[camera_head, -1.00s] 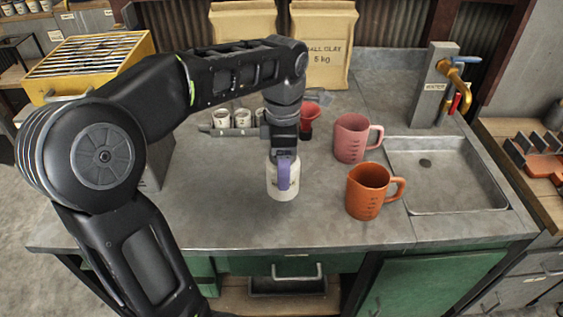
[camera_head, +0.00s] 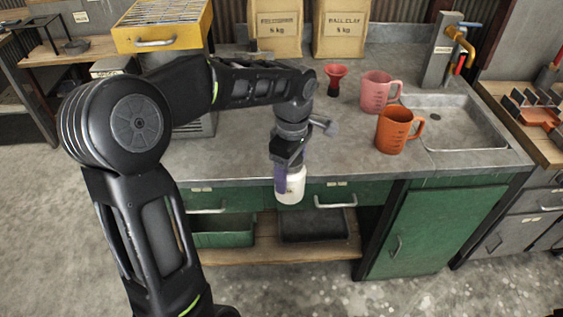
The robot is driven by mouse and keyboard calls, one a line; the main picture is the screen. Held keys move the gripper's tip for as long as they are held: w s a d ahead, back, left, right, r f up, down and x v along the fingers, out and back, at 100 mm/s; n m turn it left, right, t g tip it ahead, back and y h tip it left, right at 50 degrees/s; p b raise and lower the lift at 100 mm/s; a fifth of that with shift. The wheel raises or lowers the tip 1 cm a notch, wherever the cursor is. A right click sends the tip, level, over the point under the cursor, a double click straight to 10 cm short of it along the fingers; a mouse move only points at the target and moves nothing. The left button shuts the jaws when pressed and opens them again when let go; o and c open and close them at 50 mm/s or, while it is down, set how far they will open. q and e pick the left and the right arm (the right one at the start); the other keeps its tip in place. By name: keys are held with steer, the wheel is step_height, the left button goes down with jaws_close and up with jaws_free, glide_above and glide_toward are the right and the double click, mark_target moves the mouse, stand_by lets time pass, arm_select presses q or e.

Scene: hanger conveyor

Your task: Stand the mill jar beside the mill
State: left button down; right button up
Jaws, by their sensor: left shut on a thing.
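The white jar (camera_head: 291,187) hangs upright or nearly so from my left gripper (camera_head: 286,165), which is shut on it. A purple part shows at the jar's upper left side. The jar appears in front of the counter's front edge, against the green drawers. A yellow unit with a slatted top and a front handle (camera_head: 163,38) stands at the back left, above a grey body partly hidden by my left arm. I cannot tell for certain whether this is the mill. My right gripper is not in view.
The grey counter (camera_head: 235,158) has bare room left of the jar. An orange jug (camera_head: 394,131) and a pink jug (camera_head: 377,92) stand to the right, near the sink (camera_head: 455,125). A red funnel-like cup (camera_head: 335,76) and two clay bags (camera_head: 340,30) are behind.

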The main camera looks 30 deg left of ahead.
arm_select(q)
steer(key=w+d+f+m, duration=0.1)
steer(key=d+f+m, duration=0.4)
steer(key=f+m, duration=0.4)
steer(key=w+d+f+m, duration=0.1)
steer(key=d+f+m, duration=0.4)
steer(key=f+m, duration=0.4)
steer(key=shift+w+d+f+m, duration=0.25)
steer(key=shift+d+f+m, duration=0.15)
steer(key=shift+f, duration=0.35)
